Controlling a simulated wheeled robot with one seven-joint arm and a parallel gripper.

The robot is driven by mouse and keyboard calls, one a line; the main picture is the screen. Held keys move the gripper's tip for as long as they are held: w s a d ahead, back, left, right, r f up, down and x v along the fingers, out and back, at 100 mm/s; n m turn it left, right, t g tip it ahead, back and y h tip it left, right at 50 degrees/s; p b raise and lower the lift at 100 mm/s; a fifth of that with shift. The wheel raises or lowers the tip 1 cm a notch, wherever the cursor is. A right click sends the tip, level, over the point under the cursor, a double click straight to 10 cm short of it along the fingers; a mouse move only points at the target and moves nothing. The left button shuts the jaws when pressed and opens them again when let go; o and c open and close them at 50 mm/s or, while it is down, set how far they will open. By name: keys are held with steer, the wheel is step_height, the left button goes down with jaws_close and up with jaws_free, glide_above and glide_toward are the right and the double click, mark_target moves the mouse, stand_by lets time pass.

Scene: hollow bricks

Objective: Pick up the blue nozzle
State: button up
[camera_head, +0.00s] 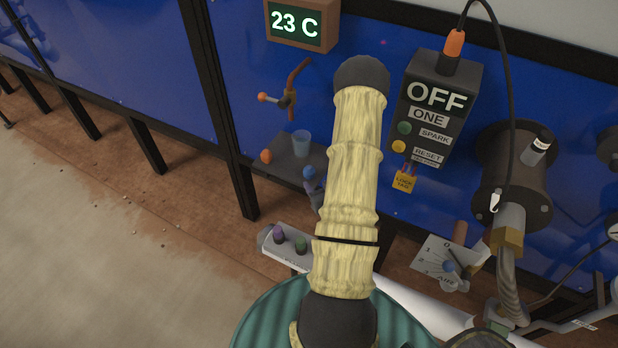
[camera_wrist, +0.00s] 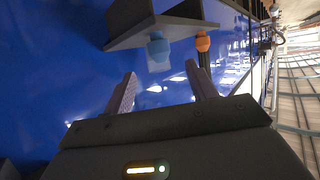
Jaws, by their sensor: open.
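The blue nozzle (camera_head: 310,173) shows in the head view near the front edge of the small dark shelf, just left of my arm. In the wrist view a blue rounded piece with a narrower neck (camera_wrist: 158,47) sits by the dark shelf, beyond my fingertips; it looks like the same nozzle. My gripper (camera_wrist: 162,82) is open, with its two fingers spread and nothing between them. The blue piece lies roughly in line with the gap, apart from both fingers. In the head view my arm hides most of the gripper.
An orange nozzle (camera_head: 266,156) stands beside it, also in the wrist view (camera_wrist: 203,42). A clear cup (camera_head: 301,143) stands on the shelf (camera_head: 282,168). Purple (camera_head: 278,232) and green (camera_head: 300,244) nozzles sit on a lower grey holder. A control box (camera_head: 437,95) is at right.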

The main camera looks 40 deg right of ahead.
mark_target(311, 173)
steer(key=shift+b+x, duration=1.95)
steer(key=shift+b, duration=0.8)
steer(key=shift+p+x, duration=0.5)
steer(key=shift+x, duration=0.35)
steer(key=shift+w+f, duration=0.1)
steer(key=shift+w, duration=0.15)
steer(key=shift+w, duration=0.1)
steer(key=shift+p+x, duration=0.85)
steer(key=shift+x, duration=1.7)
steer(key=shift+f, duration=0.1)
steer(key=c, duration=1.1)
